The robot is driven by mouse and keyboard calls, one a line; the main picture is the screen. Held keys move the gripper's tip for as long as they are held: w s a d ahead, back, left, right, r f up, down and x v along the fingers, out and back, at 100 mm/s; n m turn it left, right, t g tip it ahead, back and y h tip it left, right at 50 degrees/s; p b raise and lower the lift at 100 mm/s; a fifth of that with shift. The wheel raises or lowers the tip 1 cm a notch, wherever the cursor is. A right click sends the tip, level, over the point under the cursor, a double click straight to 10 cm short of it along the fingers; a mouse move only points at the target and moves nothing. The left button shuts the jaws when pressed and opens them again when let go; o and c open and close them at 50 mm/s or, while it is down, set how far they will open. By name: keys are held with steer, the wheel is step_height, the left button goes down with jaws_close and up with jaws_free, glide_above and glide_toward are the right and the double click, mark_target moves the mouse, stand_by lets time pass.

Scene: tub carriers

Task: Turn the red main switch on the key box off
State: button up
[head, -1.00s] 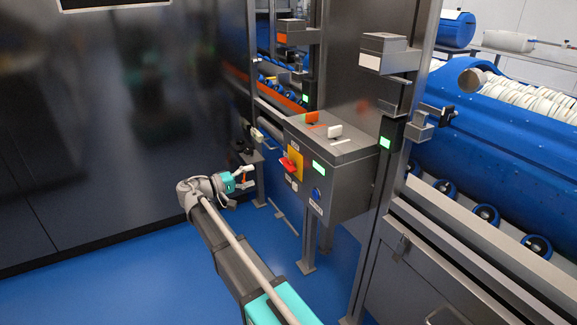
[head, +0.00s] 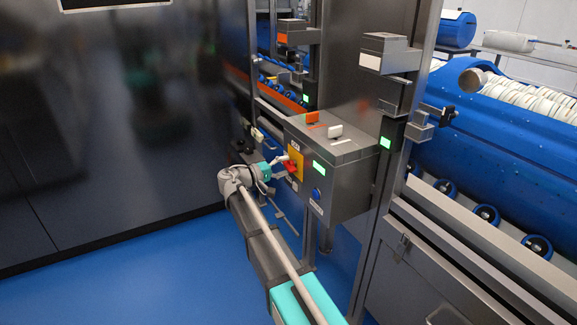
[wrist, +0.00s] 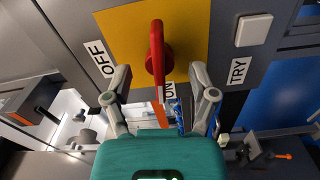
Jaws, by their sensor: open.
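The grey key box (head: 345,178) stands on a post in the middle of the head view. Its red main switch (head: 291,168) sits on a yellow plate (head: 296,155) on the left face. In the wrist view the red switch (wrist: 157,55) is a handle on the yellow plate (wrist: 190,25), its grip lying toward the partly hidden ON label (wrist: 170,91). The OFF label (wrist: 90,59) is to its left. My gripper (wrist: 160,75) is open, one finger on each side of the handle, which shows between the fingertips. I cannot tell whether they touch it. My gripper (head: 281,162) is at the switch in the head view.
A white button (wrist: 253,30) with a TRY label (wrist: 238,71) is right of the plate. Orange (head: 312,118) and white (head: 335,131) keys stand on the box top. A steel post (head: 400,150) is to the right. Blue floor (head: 130,270) is clear at left.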

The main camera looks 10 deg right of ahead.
steer(key=shift+w+d, duration=0.25)
steer(key=shift+d, duration=0.45)
jaws_close()
